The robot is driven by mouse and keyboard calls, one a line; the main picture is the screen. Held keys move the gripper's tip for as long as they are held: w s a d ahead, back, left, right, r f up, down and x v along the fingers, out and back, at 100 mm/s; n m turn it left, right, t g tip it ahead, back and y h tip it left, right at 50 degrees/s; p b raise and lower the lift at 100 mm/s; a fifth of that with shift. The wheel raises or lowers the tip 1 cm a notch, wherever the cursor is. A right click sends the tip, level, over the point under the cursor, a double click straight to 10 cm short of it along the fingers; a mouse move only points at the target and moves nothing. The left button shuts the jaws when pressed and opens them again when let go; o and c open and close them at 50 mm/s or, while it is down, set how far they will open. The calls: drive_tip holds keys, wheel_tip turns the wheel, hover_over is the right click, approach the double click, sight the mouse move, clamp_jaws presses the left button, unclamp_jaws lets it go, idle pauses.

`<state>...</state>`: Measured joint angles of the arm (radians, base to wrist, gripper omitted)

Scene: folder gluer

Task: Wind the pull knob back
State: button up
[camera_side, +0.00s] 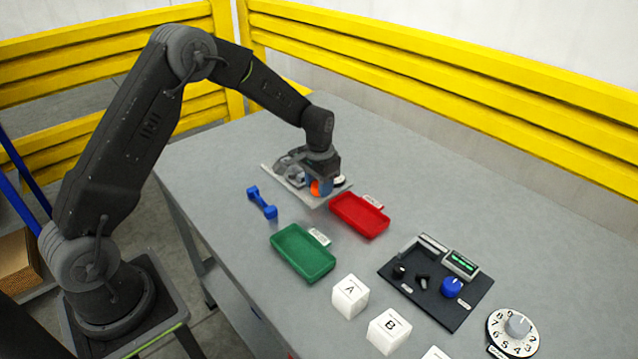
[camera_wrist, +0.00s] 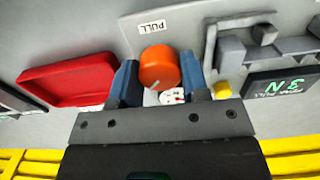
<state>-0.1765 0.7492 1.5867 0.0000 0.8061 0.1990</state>
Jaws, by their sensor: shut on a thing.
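The orange pull knob (camera_wrist: 158,66) has a pale pointer line and sits between the two blue fingers of my gripper (camera_wrist: 157,76) in the wrist view. My gripper is shut on it. In the side view the knob shows as a small orange patch (camera_side: 315,188) under my gripper (camera_side: 322,180). A white label reading PULL (camera_wrist: 152,27) is on the grey panel beside it. A small white dial with red marks (camera_wrist: 172,96) is partly hidden by the fingers. The knob's base is hidden.
A red tray (camera_side: 360,216) stands close to the panel, with a green tray (camera_side: 303,253) and blue dumbbell-shaped part (camera_side: 262,203) nearby. In the wrist view, a yellow button (camera_wrist: 223,89) and dark display (camera_wrist: 278,84) lie right of the fingers.

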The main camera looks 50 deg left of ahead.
drive_tip(key=shift+n, duration=0.3)
drive_tip(key=n, duration=0.4)
drive_tip(key=shift+r+n, duration=0.1)
drive_tip(key=shift+n, duration=2.2)
drive_tip(key=o, duration=0.6)
drive_tip(key=shift+o, duration=0.2)
wheel_tip(320, 180, up, 14)
